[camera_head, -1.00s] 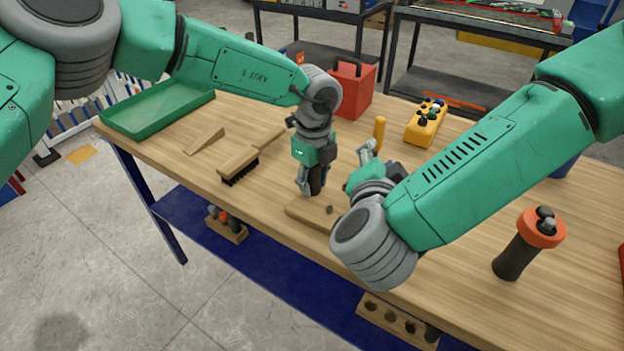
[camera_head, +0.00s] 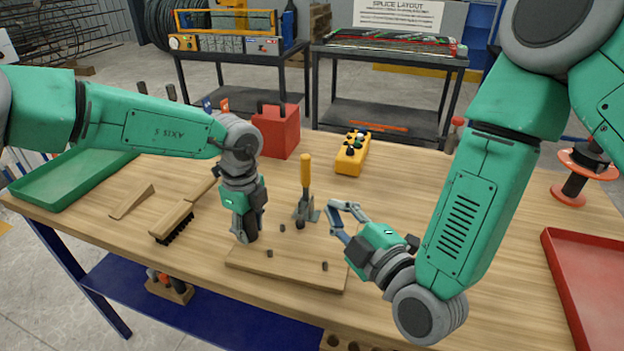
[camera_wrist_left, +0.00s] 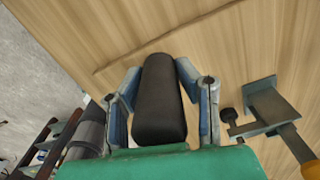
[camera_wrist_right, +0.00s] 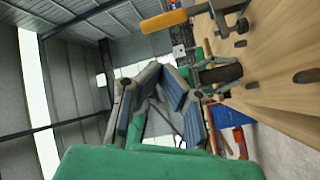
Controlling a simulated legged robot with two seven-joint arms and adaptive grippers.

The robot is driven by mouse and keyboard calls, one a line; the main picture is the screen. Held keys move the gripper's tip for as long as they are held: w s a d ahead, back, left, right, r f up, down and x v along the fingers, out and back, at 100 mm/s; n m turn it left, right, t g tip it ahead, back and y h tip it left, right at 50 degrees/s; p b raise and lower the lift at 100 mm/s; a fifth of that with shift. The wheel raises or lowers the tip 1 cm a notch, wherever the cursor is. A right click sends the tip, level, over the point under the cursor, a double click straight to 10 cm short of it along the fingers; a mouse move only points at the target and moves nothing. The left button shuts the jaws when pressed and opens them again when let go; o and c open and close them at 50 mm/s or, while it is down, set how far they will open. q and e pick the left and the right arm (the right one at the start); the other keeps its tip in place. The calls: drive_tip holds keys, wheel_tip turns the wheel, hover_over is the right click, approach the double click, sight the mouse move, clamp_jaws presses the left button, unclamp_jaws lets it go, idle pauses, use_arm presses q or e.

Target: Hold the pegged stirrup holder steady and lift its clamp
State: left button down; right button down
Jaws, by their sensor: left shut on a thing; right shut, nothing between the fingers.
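The stirrup holder is a wooden board (camera_head: 290,272) with short dark pegs and a toggle clamp (camera_head: 306,208) at its back. The clamp's yellow handle (camera_head: 305,170) stands upright; it also shows in the right wrist view (camera_wrist_right: 163,20). My left gripper (camera_head: 245,236) is shut on the holder's black grip (camera_wrist_left: 160,100) at the board's left end. My right gripper (camera_head: 340,212) is shut and empty, just right of the clamp and apart from it. In the right wrist view my right fingers (camera_wrist_right: 155,78) meet with nothing between them.
A brush (camera_head: 172,220) and a wooden wedge (camera_head: 132,201) lie left of the holder, with a green tray (camera_head: 70,178) beyond. A red box (camera_head: 277,130) and yellow pendant (camera_head: 352,153) stand behind. A red tray (camera_head: 580,290) is at right. The tabletop between pendant and red tray is mostly clear.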

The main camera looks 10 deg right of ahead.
drive_tip(key=n, duration=0.2)
drive_tip(key=s+d+n+g+y, duration=0.1)
drive_tip(key=n, duration=0.2)
drive_tip(key=s+n+y, duration=0.1)
drive_tip(key=n, duration=0.2)
drive_tip(key=shift+s+d+f+g, duration=0.2)
drive_tip(key=shift+d+f+g, duration=0.05)
drive_tip(key=shift+d+g, duration=0.15)
approach(303, 173)
drive_tip(key=s+a+x, duration=0.1)
drive_tip(key=x, duration=0.5)
drive_tip(key=shift+w+d, duration=0.2)
drive_tip(key=shift+w, duration=0.75)
